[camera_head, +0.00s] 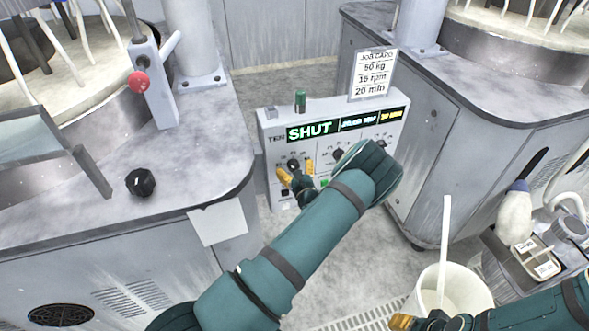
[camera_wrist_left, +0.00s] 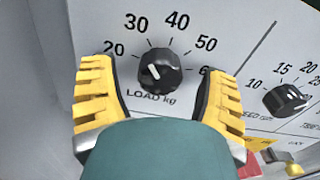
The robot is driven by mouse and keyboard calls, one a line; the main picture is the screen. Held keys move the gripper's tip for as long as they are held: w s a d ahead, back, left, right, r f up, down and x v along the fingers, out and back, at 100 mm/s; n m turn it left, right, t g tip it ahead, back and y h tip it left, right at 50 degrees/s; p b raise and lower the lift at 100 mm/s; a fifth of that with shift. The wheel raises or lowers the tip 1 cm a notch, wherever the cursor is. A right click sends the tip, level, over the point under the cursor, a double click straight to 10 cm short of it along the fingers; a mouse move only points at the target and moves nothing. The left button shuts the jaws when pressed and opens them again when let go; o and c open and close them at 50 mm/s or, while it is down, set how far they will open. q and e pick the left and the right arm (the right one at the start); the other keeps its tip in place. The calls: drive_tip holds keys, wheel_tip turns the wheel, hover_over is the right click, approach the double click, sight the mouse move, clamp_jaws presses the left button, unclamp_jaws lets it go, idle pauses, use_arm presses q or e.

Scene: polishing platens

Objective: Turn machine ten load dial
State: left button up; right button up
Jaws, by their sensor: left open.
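The machine ten panel (camera_head: 272,133) is a light box labelled TEN, with a display reading SHUT in green. Its black load dial (camera_head: 293,164) is at the left of the dial row. In the left wrist view the load dial (camera_wrist_left: 160,74) has its white mark pointing up-left, roughly toward 20 on a scale from 20 to 60. My left gripper (camera_head: 296,174) is open, its yellow fingers on either side of the dial with gaps showing. My right gripper (camera_head: 402,322) shows only partly at the bottom edge; its jaw state is unclear.
A job card (camera_head: 373,73) on the panel reads 50 kg, 15 rpm, 20 min. The speed dial (camera_wrist_left: 284,99) is right of the load dial. Machines stand on both sides; a white bucket (camera_head: 455,283) is at lower right.

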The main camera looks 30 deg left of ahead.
use_arm(q)
drive_tip(key=shift+a, duration=0.1)
drive_tip(key=c, duration=1.2)
drive_tip(key=shift+m, duration=0.4)
drive_tip(key=m+p, duration=0.2)
drive_tip(key=m, duration=0.1)
drive_tip(key=shift+r+m, duration=0.1)
drive_tip(key=shift+m, duration=0.2)
drive_tip(key=m+p, duration=0.1)
drive_tip(key=m, duration=0.1)
drive_tip(key=shift+m, duration=0.4)
drive_tip(key=shift+c, duration=0.2)
drive_tip(key=m+p, duration=0.1)
drive_tip(key=m, duration=0.3)
drive_tip(key=shift+m, duration=0.3)
drive_tip(key=shift+m+p, duration=0.3)
drive_tip(key=shift+m, duration=1.7)
